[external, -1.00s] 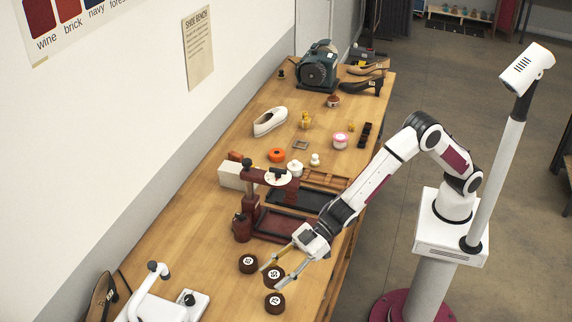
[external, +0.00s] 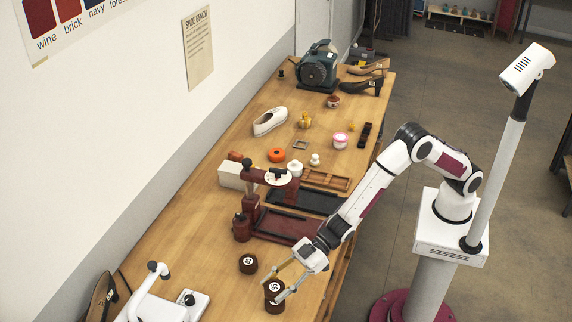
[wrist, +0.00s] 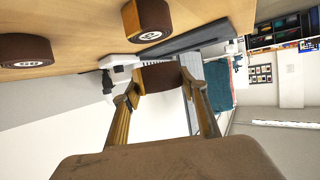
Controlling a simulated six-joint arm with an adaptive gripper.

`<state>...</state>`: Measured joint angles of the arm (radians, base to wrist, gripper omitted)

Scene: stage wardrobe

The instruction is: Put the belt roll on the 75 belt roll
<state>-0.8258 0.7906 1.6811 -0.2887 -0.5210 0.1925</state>
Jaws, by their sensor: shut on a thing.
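My gripper (external: 279,284) is shut on a dark brown belt roll (external: 272,287) with a white label on top. In the wrist view the roll (wrist: 160,77) sits between the two fingertips. In the wrist view this lower roll (wrist: 150,15) appears apart from the held one. A third belt roll (external: 248,264) stands on the bench to the left. The label numbers are too small to read surely.
A maroon press stand (external: 248,205) and dark trays (external: 290,226) lie behind the rolls. A white device (external: 165,300) stands at the front left. The bench's right edge is close to the lower roll. Bare wood (external: 215,250) lies left of the rolls.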

